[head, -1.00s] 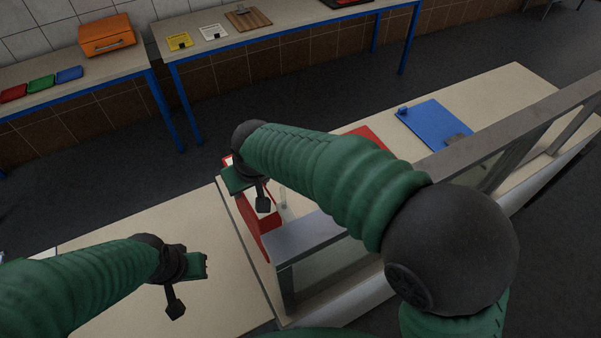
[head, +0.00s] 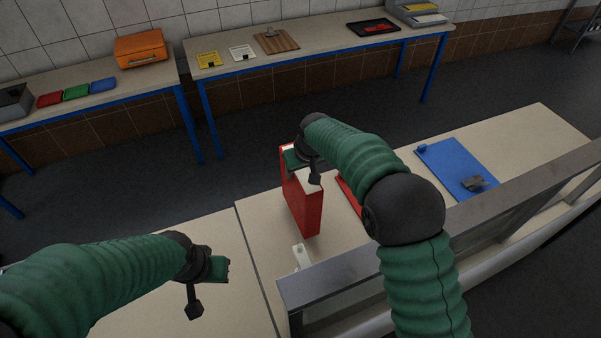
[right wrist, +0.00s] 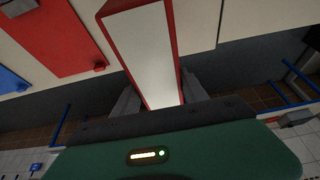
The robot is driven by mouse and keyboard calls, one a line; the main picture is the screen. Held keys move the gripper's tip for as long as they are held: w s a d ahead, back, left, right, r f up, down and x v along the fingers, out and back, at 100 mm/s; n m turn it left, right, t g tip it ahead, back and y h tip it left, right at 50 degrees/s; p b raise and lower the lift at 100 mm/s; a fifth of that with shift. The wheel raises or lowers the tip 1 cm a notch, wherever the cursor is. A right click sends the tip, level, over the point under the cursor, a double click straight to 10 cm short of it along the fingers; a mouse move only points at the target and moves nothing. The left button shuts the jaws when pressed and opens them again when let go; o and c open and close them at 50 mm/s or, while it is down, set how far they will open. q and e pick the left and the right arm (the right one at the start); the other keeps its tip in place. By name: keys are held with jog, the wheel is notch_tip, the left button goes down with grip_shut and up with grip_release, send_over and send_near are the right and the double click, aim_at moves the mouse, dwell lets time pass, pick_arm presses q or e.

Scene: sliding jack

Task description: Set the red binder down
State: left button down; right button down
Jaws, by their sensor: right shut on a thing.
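The red binder (head: 304,208) is upright above or on the pale table, left of the middle; I cannot tell whether its lower edge touches the top. My right gripper (head: 303,160) is shut on its upper edge. In the right wrist view the binder (right wrist: 148,55) shows its white page edge and red covers between the two grey fingers of that gripper (right wrist: 160,92). My left gripper (head: 222,268) is over the table at the lower left, apart from the binder. Its finger gap is not clear.
A red board (head: 348,196) lies partly hidden behind my right arm; a blue board (head: 450,163) lies beyond it. A metal-framed barrier (head: 345,270) runs along the table's near side. A small white piece (head: 301,256) sits near its left end.

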notch_tip(320, 180, down, 2)
jog(key=shift+d+f+p, duration=0.1)
jog(key=shift+p, duration=0.85)
jog(key=shift+f, duration=0.35)
jog(key=shift+w+f, duration=0.15)
jog(key=shift+f, duration=0.05)
jog(key=c, duration=1)
grip_release()
jog(key=shift+f, duration=0.1)
jog(key=o, duration=0.4)
jog(key=shift+s, duration=0.2)
